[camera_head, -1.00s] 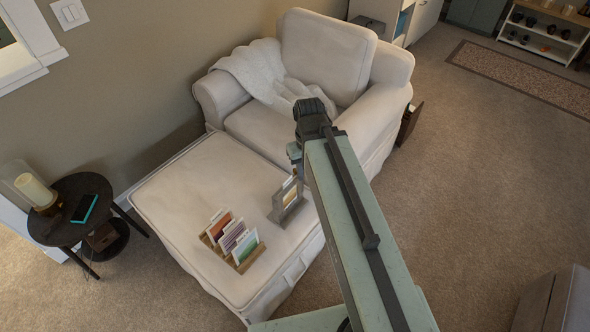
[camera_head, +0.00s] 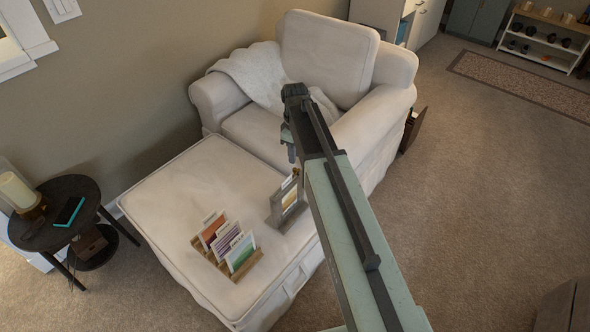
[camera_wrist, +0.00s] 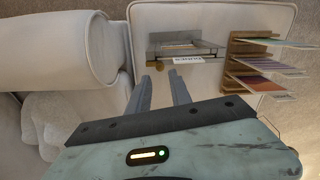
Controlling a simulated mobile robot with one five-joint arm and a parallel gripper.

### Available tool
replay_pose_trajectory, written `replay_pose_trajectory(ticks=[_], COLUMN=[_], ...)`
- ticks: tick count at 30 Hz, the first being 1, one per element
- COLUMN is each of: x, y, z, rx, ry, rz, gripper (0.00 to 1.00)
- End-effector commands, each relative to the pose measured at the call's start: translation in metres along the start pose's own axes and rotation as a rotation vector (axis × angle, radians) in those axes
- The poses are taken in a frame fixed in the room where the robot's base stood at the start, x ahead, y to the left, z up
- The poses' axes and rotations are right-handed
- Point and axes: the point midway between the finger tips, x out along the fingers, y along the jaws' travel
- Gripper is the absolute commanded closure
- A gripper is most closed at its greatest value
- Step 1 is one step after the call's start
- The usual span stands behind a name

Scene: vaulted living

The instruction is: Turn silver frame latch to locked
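The silver-grey frame (camera_head: 288,205) stands on the white ottoman, right of the wooden card rack, partly hidden by my arm. It also shows in the wrist view (camera_wrist: 207,49), ahead of my fingers, with a white label (camera_wrist: 188,60) along its near edge. A small brass-coloured knob (camera_wrist: 158,65), perhaps the latch, is at that edge's left end; its setting cannot be told. My gripper (camera_wrist: 163,85) has its two fingers apart with nothing between them, short of the frame. In the head view my gripper (camera_head: 290,148) is above the ottoman beside the frame.
A wooden rack (camera_head: 248,264) with several cards sits left of the frame on the ottoman (camera_head: 180,190). A white armchair (camera_head: 345,65) adjoins behind. A dark round side table (camera_head: 80,190) is at left. Carpet on the right is open.

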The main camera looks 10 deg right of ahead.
Motion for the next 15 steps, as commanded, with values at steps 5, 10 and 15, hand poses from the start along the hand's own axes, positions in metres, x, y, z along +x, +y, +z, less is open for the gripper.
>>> replay_pose_trajectory(ticks=[5,10,15], x=[0.039,0.064,0.066], y=[0.000,0.000,0.000], z=[0.000,0.000,0.000], rx=[0.000,0.001,0.001], ry=[0.000,0.000,0.000], rz=[0.000,0.000,0.000], gripper=[0.75,0.75,0.75])
